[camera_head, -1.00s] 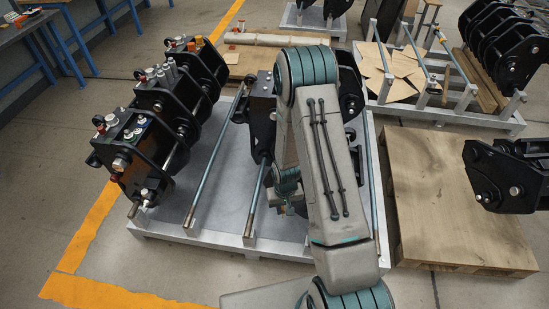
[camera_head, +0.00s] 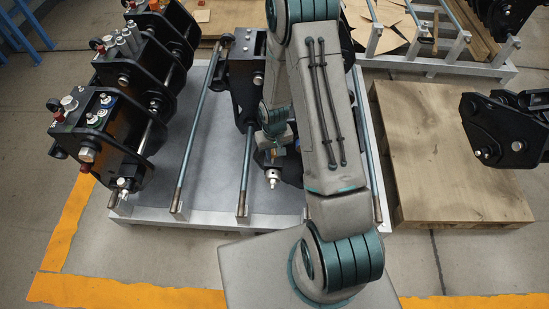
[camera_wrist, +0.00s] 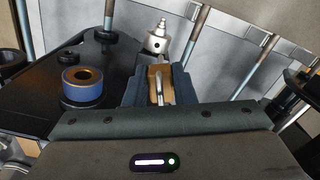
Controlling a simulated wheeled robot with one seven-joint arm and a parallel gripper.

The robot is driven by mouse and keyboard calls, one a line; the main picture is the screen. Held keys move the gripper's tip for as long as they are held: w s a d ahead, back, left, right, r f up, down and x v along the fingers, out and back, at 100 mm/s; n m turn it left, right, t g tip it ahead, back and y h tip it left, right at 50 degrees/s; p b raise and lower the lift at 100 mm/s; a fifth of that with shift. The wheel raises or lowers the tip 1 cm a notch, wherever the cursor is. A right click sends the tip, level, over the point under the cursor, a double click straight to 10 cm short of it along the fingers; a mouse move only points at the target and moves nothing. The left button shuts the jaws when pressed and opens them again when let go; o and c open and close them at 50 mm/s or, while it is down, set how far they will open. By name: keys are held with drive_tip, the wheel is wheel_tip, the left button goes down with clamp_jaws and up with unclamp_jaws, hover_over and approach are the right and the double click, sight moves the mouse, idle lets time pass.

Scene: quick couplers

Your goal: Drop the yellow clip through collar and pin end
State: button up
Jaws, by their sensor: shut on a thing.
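My gripper (camera_wrist: 160,88) is shut on the yellow clip (camera_wrist: 154,84), which looks tan-yellow with a silver strip beside it in the wrist view. Just beyond the fingertips stands the silver collar with the pin end (camera_wrist: 157,42), a stepped tip with a small dark hole in its side. The clip appears apart from the collar, though the exact gap is hard to judge. In the head view the collar and pin end (camera_head: 272,178) show just below my gripper (camera_head: 274,150), near the frame's front. My arm hides much of the coupler behind it.
A black plate with a blue-and-orange ring (camera_wrist: 82,85) lies left of my gripper. Black couplers (camera_head: 110,115) stand on the grey frame (camera_head: 270,221) at left. Long rods (camera_head: 205,130) cross the frame. A wooden pallet (camera_head: 440,150) is at right.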

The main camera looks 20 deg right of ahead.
drive_tip(key=shift+n, duration=0.9)
drive_tip(key=f+b, duration=0.1)
drive_tip(key=b, duration=0.3)
drive_tip(key=w+f+b, duration=0.1)
drive_tip(key=f+b, duration=0.1)
drive_tip(key=b, duration=0.2)
drive_tip(key=w+f+b, duration=0.1)
drive_tip(key=b, duration=0.3)
drive_tip(key=shift+w+d+f+b, duration=0.15)
drive_tip(key=shift+d+b, duration=0.15)
wheel_tip(320, 180, down, 6)
drive_tip(key=b, duration=0.4)
drive_tip(key=shift+r+b, duration=0.2)
drive_tip(key=shift+b, duration=0.2)
drive_tip(key=shift+f, duration=3.25)
idle(1.3)
